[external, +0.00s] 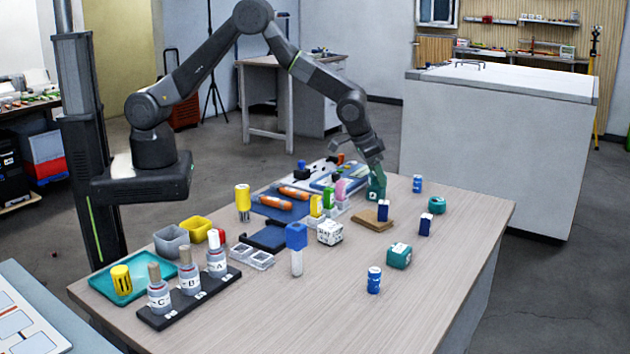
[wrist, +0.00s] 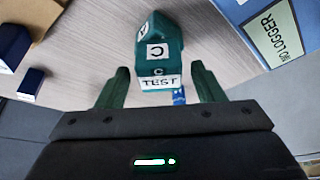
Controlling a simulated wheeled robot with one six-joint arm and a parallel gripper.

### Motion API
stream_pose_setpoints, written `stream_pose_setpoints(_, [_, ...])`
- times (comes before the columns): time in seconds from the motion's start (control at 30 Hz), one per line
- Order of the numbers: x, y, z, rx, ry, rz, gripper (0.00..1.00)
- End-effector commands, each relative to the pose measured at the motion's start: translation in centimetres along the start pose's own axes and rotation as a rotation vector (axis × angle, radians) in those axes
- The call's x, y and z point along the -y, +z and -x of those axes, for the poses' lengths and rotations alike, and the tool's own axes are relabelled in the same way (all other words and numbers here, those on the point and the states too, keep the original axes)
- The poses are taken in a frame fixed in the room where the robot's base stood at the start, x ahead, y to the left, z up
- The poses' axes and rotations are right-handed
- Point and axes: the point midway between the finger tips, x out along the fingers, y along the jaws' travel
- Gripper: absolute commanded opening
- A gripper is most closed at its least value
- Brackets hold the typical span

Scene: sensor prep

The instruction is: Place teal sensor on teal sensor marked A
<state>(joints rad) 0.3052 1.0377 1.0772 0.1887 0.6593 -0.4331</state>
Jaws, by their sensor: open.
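My gripper (external: 375,178) is open at the far side of the table. In the wrist view its two green fingers (wrist: 161,82) stand apart, with a teal sensor (wrist: 160,45) between and just beyond their tips. White labels on this sensor read C and TEST; another label at its far end is hard to read. I cannot tell whether the fingers touch it. Two more teal sensors stand on the table: one at the right (external: 437,205) and one nearer the front (external: 399,256). Their letters are too small to read in the external view.
A brown wooden block (external: 372,222) lies near my gripper with a dark blue box (external: 383,210) at it. Another blue box (external: 425,224) and blue cans (external: 374,280) stand at the right. A white cube (external: 330,232) and bottle rack (external: 190,300) are to the left.

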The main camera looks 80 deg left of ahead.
Motion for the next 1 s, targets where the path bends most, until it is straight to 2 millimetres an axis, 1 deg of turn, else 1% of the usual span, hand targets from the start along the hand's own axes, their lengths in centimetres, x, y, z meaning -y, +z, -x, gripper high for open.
stream_pose_setpoints(0.3, [-0.1,0.0,6.0,-0.004,0.002,-0.001,0.61])
stream_pose_setpoints(0.4, [-0.1,0.0,7.9,-0.003,0.001,-0.001,0.61])
stream_pose_setpoints(0.53, [0.0,0.0,9.8,-0.003,0.001,0.000,0.61])
stream_pose_setpoints(0.6, [0.0,0.0,10.4,-0.002,0.001,0.000,0.61])
stream_pose_setpoints(0.73, [0.0,0.0,11.1,-0.001,0.000,0.000,0.61])
stream_pose_setpoints(1.0, [0.0,0.0,11.2,0.000,0.000,0.000,0.61])
